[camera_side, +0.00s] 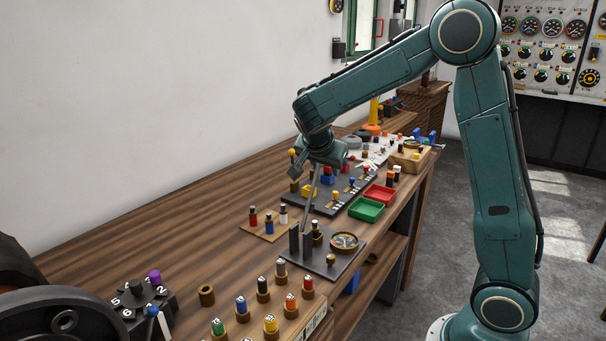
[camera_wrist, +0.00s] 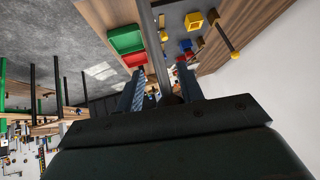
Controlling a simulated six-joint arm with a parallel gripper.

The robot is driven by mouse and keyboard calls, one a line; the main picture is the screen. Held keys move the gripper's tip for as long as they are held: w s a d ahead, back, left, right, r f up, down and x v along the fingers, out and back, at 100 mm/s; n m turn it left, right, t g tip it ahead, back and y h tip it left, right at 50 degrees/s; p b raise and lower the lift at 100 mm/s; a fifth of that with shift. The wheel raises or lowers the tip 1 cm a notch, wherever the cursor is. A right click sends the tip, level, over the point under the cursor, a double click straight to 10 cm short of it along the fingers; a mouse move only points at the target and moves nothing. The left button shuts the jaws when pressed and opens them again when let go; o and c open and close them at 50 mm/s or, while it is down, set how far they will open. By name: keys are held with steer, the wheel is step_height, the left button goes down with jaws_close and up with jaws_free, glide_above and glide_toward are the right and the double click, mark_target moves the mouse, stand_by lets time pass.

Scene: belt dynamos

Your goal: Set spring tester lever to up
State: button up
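The spring tester stands on a dark base plate (camera_side: 345,262) near the bench's middle front, with upright dark posts and a round brass-rimmed dial (camera_side: 344,241). Its thin grey metal lever (camera_side: 309,207) rises steeply from the posts, leaning slightly right at the top. My gripper (camera_side: 318,176) points down at the lever's upper end. In the wrist view the lever (camera_wrist: 155,45) runs between the two fingers of my gripper (camera_wrist: 163,80). The fingers are apart, with room beside the lever; whether one touches it is unclear. The gripper's body hides the lever's top end.
A green tray (camera_side: 366,209) and a red tray (camera_side: 379,194) sit behind the tester. A wooden board with coloured plugs (camera_side: 255,226) is to its left, and a rack of numbered plugs (camera_side: 270,325) is in front. The bench along the wall is clear.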

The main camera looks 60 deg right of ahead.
steer(key=shift+d+f+m+y, duration=0.5)
steer(key=shift+d+f+y, duration=3.2)
steer(key=shift+f, duration=1.4)
steer(key=w+a+v, duration=0.1)
steer(key=v, duration=1.3)
steer(key=x, duration=1.4)
steer(key=shift+s+a+f+y, duration=0.2)
steer(key=shift+s+f+y, duration=0.05)
steer(key=shift+f+y, duration=0.05)
steer(key=shift+c, duration=0.4)
steer(key=w+v, duration=0.1)
steer(key=v, duration=1.4)
steer(key=a+x, duration=0.1)
steer(key=x, duration=1.2)
steer(key=shift+s+f+n, duration=0.3)
